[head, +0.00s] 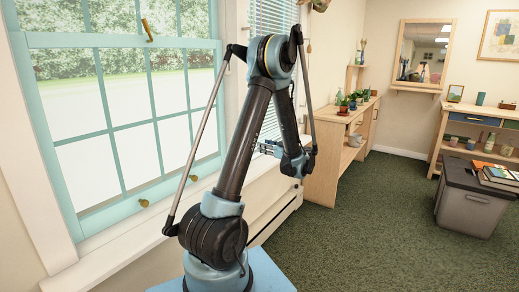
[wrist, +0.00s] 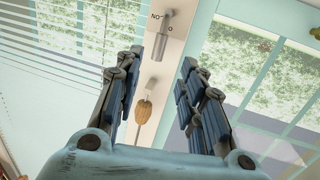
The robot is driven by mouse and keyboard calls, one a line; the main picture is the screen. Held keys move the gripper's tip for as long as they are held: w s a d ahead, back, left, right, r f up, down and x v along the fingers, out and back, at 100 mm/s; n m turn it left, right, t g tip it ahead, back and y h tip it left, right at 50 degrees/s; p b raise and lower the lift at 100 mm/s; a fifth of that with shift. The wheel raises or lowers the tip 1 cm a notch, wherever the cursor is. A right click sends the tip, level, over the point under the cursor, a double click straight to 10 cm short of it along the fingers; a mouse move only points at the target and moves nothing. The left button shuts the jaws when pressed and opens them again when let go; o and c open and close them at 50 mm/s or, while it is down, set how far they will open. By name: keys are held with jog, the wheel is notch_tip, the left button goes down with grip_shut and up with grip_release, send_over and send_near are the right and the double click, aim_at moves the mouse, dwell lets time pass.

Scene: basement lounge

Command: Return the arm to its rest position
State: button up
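My arm (head: 240,140) stands in front of the window, bent at its top joint, with its end section hanging down on the right. My gripper (head: 266,148) is at the end of it, small in the head view, pointing left toward the blinds and window frame. In the wrist view my gripper (wrist: 163,60) shows two blue-padded fingers spread apart, with nothing held between them. Beyond the gap are a grey metal cylinder (wrist: 158,45) and a wooden cord pull (wrist: 143,107) against a pale post. I cannot tell how far they are from the fingertips.
The blue-framed window (head: 125,95) and its sill (head: 150,235) lie close to my arm. White blinds (head: 272,25) hang behind it. A wooden cabinet (head: 322,165) with plants stands to the right. A grey bin (head: 470,205) carries books. The green carpet (head: 370,235) between is clear.

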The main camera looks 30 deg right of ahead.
jog(key=w+a+r+g+y, duration=0.1)
jog(key=a+r+g, duration=0.15)
jog(key=a, duration=1.05)
jog(key=w+a+r+g+y, duration=0.1)
jog(key=a+g, duration=0.3)
jog(key=a, duration=0.9)
jog(key=s+a+f+m+g, duration=0.15)
jog(key=s+a+g, duration=0.25)
jog(key=s+a, duration=0.7)
jog(key=s+a+f+g+h, duration=0.2)
jog(key=s+a+f+h, duration=0.1)
jog(key=s, duration=0.7)
jog(key=s+a+f+m+g+h, duration=0.1)
jog(key=s+a+f+g+h, duration=0.1)
jog(key=s, duration=0.7)
jog(key=shift+s+a+f+h, duration=0.4)
jog(key=shift+a+f+h, duration=0.2)
jog(key=shift+a+f, duration=0.7)
jog(key=shift+d+f, duration=0.15)
jog(key=shift+w+f, duration=0.15)
jog(key=shift+w, duration=0.25)
